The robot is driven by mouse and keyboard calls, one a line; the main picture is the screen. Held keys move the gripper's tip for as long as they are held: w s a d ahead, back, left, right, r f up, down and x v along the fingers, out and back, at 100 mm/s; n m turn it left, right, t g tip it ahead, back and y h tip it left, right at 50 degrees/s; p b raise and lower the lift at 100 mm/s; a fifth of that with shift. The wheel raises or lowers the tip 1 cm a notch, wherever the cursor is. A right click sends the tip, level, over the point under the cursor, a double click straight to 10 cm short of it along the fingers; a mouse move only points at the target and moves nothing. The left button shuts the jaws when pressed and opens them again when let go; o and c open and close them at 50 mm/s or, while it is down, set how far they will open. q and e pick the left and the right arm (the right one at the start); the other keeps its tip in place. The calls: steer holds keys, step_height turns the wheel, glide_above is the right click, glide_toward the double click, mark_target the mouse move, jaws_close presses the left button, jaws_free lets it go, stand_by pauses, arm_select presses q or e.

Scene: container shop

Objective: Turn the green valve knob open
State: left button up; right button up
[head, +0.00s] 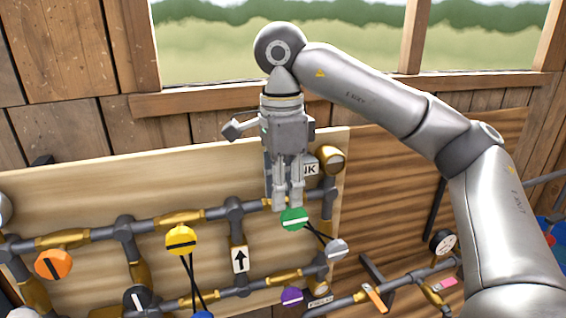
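The green valve knob (294,221) is a round disc on the pipework of the light wooden panel, with a pale bar across its face. My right gripper (287,203) points down over it, with its fingertips at the knob's upper edge and overlapping it in the picture. The two fingers are close together with a narrow gap. Whether they touch or grip the knob's bar cannot be told. My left gripper is out of view.
Nearby are a yellow knob (181,241), an orange knob (53,265), a grey knob (336,250) and a purple knob (292,297). Dark pipes with brass fittings cross the panel (70,195). A gauge (442,242) and more pipes stand at the lower right.

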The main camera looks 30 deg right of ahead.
mark_target(283, 215)
steer(key=shift+r, duration=2.5)
